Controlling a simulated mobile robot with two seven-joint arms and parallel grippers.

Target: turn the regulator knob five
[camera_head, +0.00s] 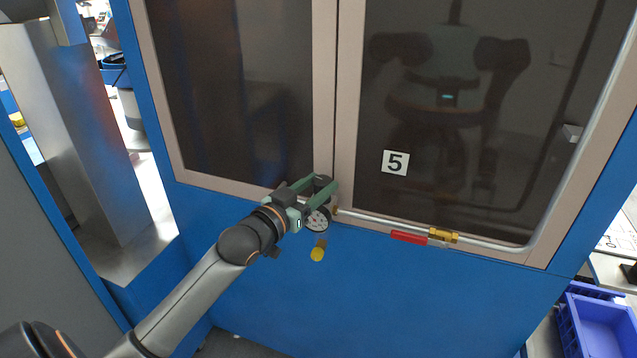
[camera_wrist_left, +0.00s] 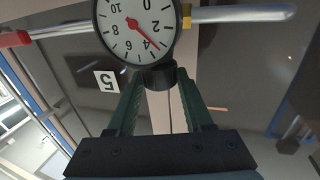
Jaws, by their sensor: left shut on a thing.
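The regulator is mounted on a metal pipe (camera_head: 372,219) along the lower front of a blue cabinet. Its dark knob (camera_wrist_left: 158,77) sits between the green fingers of my left gripper (camera_head: 321,186), which is shut on it. In the head view the fingers largely hide the knob. The white round gauge (camera_head: 318,221) is just below the gripper. In the left wrist view the gauge (camera_wrist_left: 124,28) shows its red needle near the 4. A label reading 5 (camera_head: 395,163) is on the dark door panel, up and right of the regulator. My right gripper is not in view.
A valve with a red handle (camera_head: 408,236) and brass body (camera_head: 443,235) is on the pipe to the right. A yellow round part (camera_head: 317,254) hangs below the gauge. Blue bins (camera_head: 601,325) stand at the lower right.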

